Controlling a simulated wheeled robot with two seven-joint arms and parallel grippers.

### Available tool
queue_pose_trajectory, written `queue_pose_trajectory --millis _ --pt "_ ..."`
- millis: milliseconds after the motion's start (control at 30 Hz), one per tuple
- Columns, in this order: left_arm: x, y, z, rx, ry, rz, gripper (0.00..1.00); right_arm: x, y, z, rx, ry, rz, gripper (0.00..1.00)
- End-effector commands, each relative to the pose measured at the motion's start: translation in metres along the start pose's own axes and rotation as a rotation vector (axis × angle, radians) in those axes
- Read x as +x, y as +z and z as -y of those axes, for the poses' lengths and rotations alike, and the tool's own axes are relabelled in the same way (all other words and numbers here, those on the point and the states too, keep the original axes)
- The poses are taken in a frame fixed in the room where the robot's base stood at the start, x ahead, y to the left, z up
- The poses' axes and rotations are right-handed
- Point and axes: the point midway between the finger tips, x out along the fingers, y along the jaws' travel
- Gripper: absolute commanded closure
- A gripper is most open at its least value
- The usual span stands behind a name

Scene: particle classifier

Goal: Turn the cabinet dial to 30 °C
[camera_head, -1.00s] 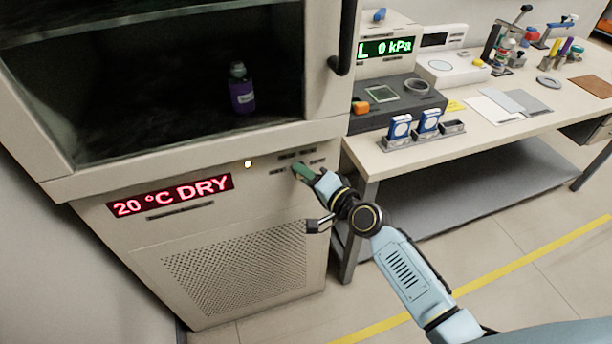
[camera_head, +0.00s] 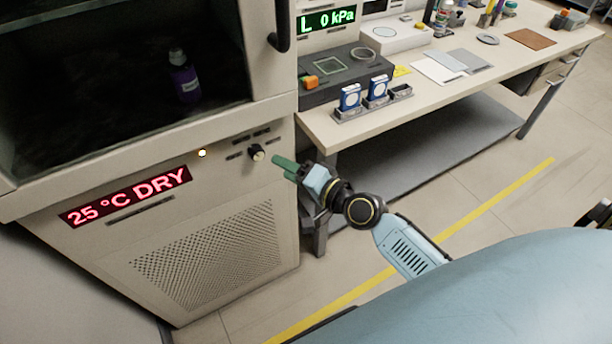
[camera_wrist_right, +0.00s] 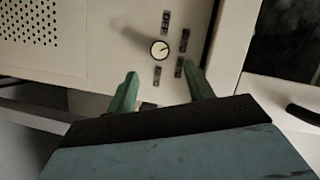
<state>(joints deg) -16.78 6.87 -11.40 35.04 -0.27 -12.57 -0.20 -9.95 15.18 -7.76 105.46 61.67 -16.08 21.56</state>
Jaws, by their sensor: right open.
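The cabinet dial (camera_head: 256,152) is a small round knob with a pale face on the cabinet front (camera_head: 215,195). It also shows in the right wrist view (camera_wrist_right: 159,49), ringed by several small dark labels. The red display (camera_head: 125,196) reads "25 °C DRY", and a small lamp (camera_head: 202,153) glows above it. My right gripper (camera_head: 278,164) is just right of the dial and apart from it. In the right wrist view its green fingers (camera_wrist_right: 160,90) are spread and empty, with the dial ahead between them. My left gripper is not in view.
A vent grille (camera_head: 210,255) sits below the dial. A purple bottle (camera_head: 185,78) stands behind the cabinet's dark window. A workbench (camera_head: 450,100) with instruments stands to the right. The floor (camera_head: 470,180) in front of the bench is clear.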

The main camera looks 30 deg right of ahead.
Motion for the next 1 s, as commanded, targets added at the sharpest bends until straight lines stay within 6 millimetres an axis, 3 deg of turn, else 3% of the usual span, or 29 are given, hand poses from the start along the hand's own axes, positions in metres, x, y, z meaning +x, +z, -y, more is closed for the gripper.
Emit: queue_pose_trajectory --millis 100,333,1000 --pt "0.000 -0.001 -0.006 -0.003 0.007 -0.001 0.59 -0.025 0.001 -0.001 -0.001 0.002 0.002 0.48" --pt "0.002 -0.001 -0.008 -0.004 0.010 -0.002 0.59 -0.051 0.000 0.000 0.000 0.000 0.000 0.48" --pt "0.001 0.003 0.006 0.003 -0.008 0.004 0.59 -0.054 0.001 -0.006 -0.006 0.013 -0.001 0.48"
